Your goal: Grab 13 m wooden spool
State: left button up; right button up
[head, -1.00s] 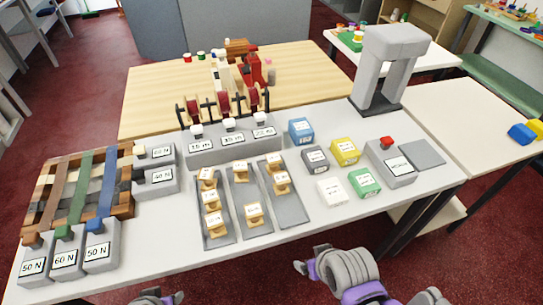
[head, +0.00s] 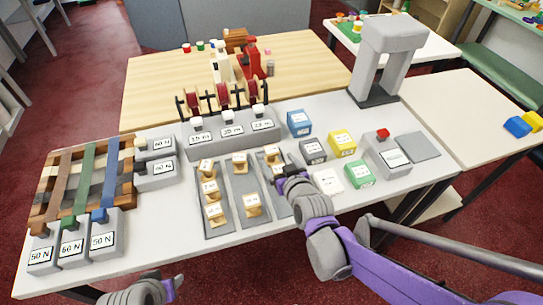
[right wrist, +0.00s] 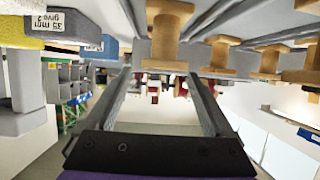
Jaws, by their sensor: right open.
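Several small wooden spools with white labels stand on three grey strips; their lengths are too small to read, so I cannot tell which is 13 m. In the head view, spools stand on the left strip (head: 217,229), middle strip (head: 240,182) and right strip. My right gripper (head: 284,170) is over the right strip, hiding its nearer spool; the farther spool (head: 272,154) shows behind it. In the right wrist view, which is upside down, the open fingers (right wrist: 157,80) point towards a near spool (right wrist: 165,38), with nothing gripped. My left gripper (head: 172,284) is at the bottom edge, its jaws unclear.
Blue (head: 299,124), grey (head: 313,151), yellow (head: 342,143), white (head: 328,181) and green (head: 359,174) blocks stand right of the strips. A grey block row (head: 233,138) stands behind. A woven strap rack (head: 72,185) is on the left.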

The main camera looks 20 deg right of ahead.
aim_at(273, 154)
jog(key=x, duration=0.7)
jog(key=shift+w+d+b, duration=0.1)
jog(key=shift+w+b, duration=0.05)
jog(key=shift+b, duration=0.2)
grip_shut()
